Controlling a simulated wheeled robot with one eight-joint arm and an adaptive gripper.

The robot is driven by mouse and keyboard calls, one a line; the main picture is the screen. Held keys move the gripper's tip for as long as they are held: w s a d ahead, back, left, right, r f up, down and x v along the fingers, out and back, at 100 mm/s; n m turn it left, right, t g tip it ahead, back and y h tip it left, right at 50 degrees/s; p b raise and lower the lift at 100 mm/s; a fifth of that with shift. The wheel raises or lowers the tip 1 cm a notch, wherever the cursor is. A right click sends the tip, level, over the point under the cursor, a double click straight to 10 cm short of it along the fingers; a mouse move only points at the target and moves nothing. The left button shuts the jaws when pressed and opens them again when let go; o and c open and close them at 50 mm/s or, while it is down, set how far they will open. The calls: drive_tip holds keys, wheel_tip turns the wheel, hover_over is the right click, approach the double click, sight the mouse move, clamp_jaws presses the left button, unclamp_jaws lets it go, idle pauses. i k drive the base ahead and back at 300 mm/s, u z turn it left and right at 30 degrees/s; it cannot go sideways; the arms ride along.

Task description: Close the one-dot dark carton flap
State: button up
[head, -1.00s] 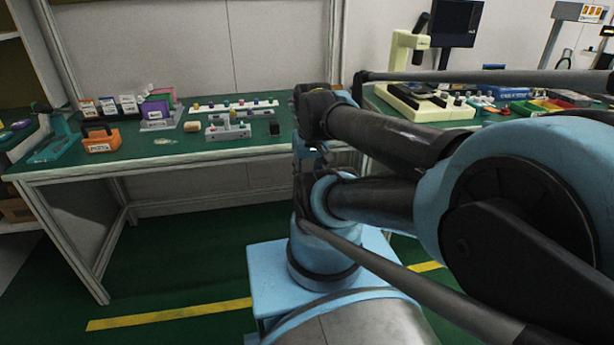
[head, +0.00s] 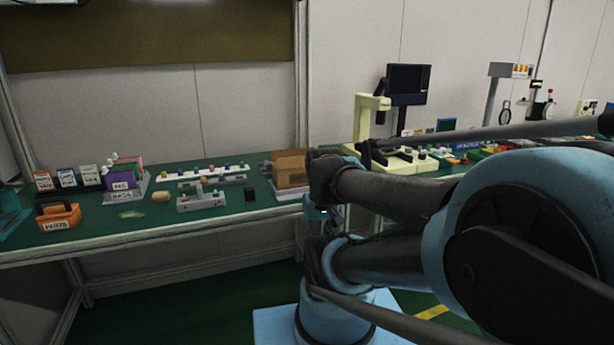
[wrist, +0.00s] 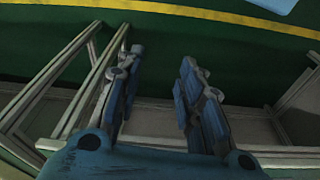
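A brown carton (head: 291,168) stands on the green bench in the head view, just left of my folded arm, which hides its right side. I cannot make out its flaps or any dots at this size. My gripper (wrist: 157,72) shows in the wrist view with its two fingers apart and nothing between them. It points down past the bench frame toward the green floor. The carton is not in the wrist view.
The green bench (head: 150,222) holds an orange case (head: 58,217), a purple bin (head: 124,180), a grey block with pegs (head: 201,200) and a small black block (head: 250,194). A cream microscope-like stand (head: 367,130) is behind my arm. Bench legs and rails surround my gripper.

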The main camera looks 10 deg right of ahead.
sight(275, 155)
drive_tip(key=z, duration=1.2)
drive_tip(key=k, duration=1)
drive_tip(key=u, duration=0.9)
drive_tip(key=i, duration=1)
